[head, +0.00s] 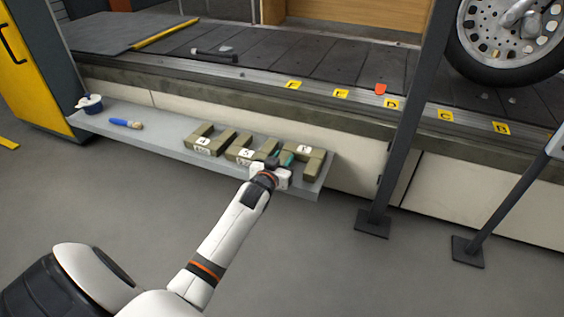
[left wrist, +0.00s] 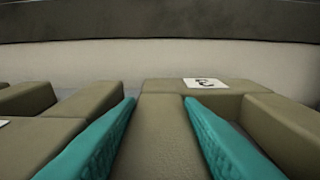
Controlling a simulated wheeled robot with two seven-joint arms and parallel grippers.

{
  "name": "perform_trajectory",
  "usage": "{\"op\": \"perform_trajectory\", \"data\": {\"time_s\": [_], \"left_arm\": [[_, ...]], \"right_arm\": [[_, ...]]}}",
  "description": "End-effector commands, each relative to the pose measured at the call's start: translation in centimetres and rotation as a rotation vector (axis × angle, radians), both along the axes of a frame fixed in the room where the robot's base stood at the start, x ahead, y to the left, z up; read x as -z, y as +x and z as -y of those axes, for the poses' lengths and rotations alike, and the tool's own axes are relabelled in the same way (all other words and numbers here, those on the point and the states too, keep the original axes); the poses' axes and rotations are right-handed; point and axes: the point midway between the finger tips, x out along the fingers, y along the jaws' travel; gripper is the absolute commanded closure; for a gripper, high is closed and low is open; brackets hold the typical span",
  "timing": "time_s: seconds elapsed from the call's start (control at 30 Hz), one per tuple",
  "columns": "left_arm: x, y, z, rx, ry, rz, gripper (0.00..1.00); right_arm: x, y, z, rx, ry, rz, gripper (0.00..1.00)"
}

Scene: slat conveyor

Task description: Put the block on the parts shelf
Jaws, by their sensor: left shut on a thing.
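My left gripper (head: 281,163) is shut on the rightmost olive block (head: 308,160), at the right end of the grey parts shelf (head: 172,138). In the left wrist view its teal fingers (left wrist: 160,130) lie on either side of one prong of this block (left wrist: 168,100), which has a white label on its rear bar. The block appears level, at the height of the blocks beside it. Whether it touches the shelf is hidden by my gripper. My right gripper is not in view.
Two more labelled olive blocks, a middle one (head: 242,150) and a left one (head: 203,141), stand close to the left. A dark post (head: 400,140) stands right of the shelf.

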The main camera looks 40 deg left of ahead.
Motion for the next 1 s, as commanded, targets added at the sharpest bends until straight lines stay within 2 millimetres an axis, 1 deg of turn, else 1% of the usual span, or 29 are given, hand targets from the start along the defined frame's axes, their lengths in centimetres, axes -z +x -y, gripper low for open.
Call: {"op": "perform_trajectory", "data": {"time_s": [0.1, 0.13, 0.17, 0.47, 0.57, 0.67, 0.77, 0.8, 0.87, 0.9, 1.0], "left_arm": [[0.0, 0.0, 0.0, 0.000, 0.000, 0.004, 1.00], [0.2, 0.0, 0.0, 0.000, 0.000, -0.001, 0.63], [0.1, 0.0, 0.0, 0.000, 0.000, -0.001, 0.58], [0.0, 0.0, 0.0, 0.000, 0.000, 0.001, 0.57], [-0.3, -0.7, 0.2, 0.000, -0.001, -0.002, 0.57], [-0.8, -2.1, 0.6, 0.001, -0.002, -0.004, 0.57], [-1.2, -4.2, 1.1, 0.000, -0.002, -0.004, 0.57], [-1.4, -5.1, 1.3, 0.000, -0.003, -0.004, 0.57], [-1.6, -6.4, 1.5, 0.000, -0.002, -0.004, 0.57], [-1.6, -7.2, 1.8, 0.000, -0.003, -0.004, 0.57], [-1.9, -9.0, 2.1, -0.001, -0.001, -0.004, 0.57]], "right_arm": [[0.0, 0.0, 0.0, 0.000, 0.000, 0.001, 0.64], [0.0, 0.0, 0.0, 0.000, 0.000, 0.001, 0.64], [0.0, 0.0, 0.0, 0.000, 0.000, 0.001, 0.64], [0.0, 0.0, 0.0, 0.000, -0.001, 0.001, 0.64], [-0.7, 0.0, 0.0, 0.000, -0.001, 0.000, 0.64], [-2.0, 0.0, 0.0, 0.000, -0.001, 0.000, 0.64], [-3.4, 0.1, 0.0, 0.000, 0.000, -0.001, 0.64], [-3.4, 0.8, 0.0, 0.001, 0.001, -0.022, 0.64], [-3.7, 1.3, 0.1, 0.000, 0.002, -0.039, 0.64], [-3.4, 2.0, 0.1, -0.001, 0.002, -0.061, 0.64], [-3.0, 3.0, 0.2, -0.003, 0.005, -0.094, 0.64]]}}
